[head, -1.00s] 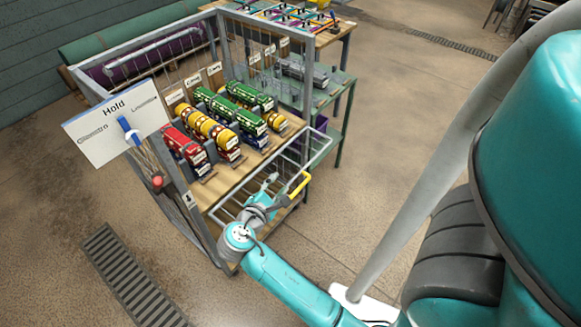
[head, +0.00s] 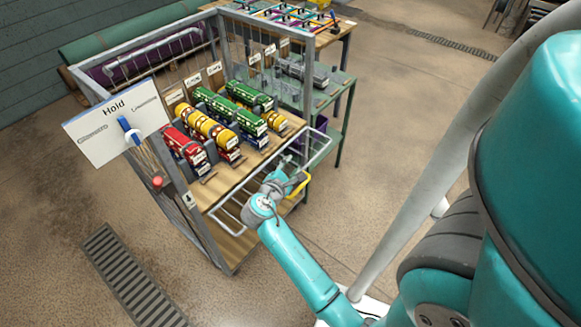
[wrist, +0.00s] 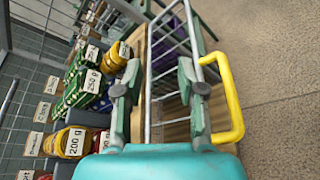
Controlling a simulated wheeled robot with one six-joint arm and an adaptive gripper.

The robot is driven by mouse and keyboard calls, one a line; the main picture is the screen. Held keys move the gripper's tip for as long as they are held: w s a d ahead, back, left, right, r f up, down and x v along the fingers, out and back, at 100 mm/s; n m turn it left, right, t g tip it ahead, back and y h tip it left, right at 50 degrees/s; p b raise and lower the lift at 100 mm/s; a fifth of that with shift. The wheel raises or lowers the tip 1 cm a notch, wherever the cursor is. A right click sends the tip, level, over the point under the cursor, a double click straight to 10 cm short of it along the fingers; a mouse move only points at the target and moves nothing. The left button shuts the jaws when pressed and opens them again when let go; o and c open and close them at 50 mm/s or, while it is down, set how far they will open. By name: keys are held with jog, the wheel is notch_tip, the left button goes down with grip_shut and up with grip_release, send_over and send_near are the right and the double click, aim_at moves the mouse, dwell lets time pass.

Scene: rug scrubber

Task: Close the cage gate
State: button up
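The cage gate (head: 323,151) is a grey barred panel at the front of the cage (head: 218,128), with its far right end standing out past the cage. A yellow handle (head: 299,185) is on its outer side. In the head view my gripper (head: 287,165) is over the gate, beside the handle. In the wrist view my gripper (wrist: 160,75) has its fingers spread, with gate bars (wrist: 149,100) showing between them. The yellow handle (wrist: 234,100) is right of the right finger, outside the grip. I cannot tell whether either finger touches the gate.
Several red, yellow and green bundles (head: 227,115) stand on the cage's wooden shelf. A "Hold" sign (head: 110,120) hangs at the cage's left front. A green table (head: 325,95) is behind the gate's right end. The floor to the right is clear.

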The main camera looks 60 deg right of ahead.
grip_shut()
grip_release()
dwell(0.4)
jog(key=v, duration=1.2)
